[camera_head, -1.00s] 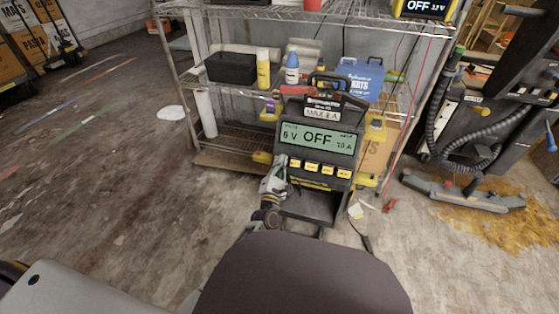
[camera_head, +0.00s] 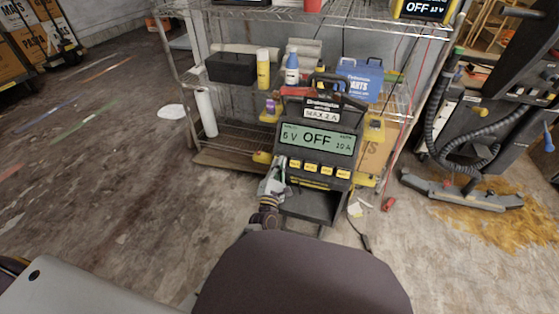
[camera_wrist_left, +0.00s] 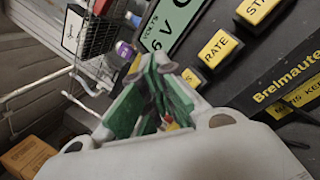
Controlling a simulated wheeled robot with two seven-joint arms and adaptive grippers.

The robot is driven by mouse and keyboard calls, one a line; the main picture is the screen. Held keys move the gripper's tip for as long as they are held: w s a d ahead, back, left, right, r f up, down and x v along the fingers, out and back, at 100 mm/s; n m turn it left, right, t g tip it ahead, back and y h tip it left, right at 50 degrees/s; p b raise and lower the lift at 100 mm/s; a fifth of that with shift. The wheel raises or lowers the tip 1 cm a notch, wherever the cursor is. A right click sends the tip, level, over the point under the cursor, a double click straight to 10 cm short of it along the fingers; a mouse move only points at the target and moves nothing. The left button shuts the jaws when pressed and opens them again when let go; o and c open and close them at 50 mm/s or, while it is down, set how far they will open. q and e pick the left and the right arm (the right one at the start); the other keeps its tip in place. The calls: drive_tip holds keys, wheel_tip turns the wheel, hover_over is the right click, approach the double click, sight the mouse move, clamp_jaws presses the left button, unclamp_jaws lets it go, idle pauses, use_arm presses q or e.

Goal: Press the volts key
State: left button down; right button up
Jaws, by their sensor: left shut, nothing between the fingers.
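The black battery charger (camera_head: 318,115) has a green display reading 6 V, OFF and 10 A. Below the display is a row of yellow keys. The leftmost key (camera_head: 295,164) also shows in the left wrist view (camera_wrist_left: 192,79), where its label is not readable. The key beside it there reads RATE (camera_wrist_left: 219,48). My left gripper (camera_head: 280,172) is shut and empty, just below and left of the leftmost key. My right gripper is not in view.
A wire shelf (camera_head: 240,137) behind the charger holds a black bin (camera_head: 231,68), bottles and a blue parts case (camera_head: 360,79). A sign on the charger reads MAX 2 A (camera_head: 320,113). Cables and a red clamp (camera_head: 388,204) lie right. The floor on the left is mostly clear.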

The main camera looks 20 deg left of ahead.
use_arm(q)
drive_tip(key=s+r+p, duration=0.2)
drive_tip(key=s+p, duration=0.1)
drive_tip(key=shift+s+r, duration=0.15)
drive_tip(key=shift+s, duration=0.1)
idle(1.1)
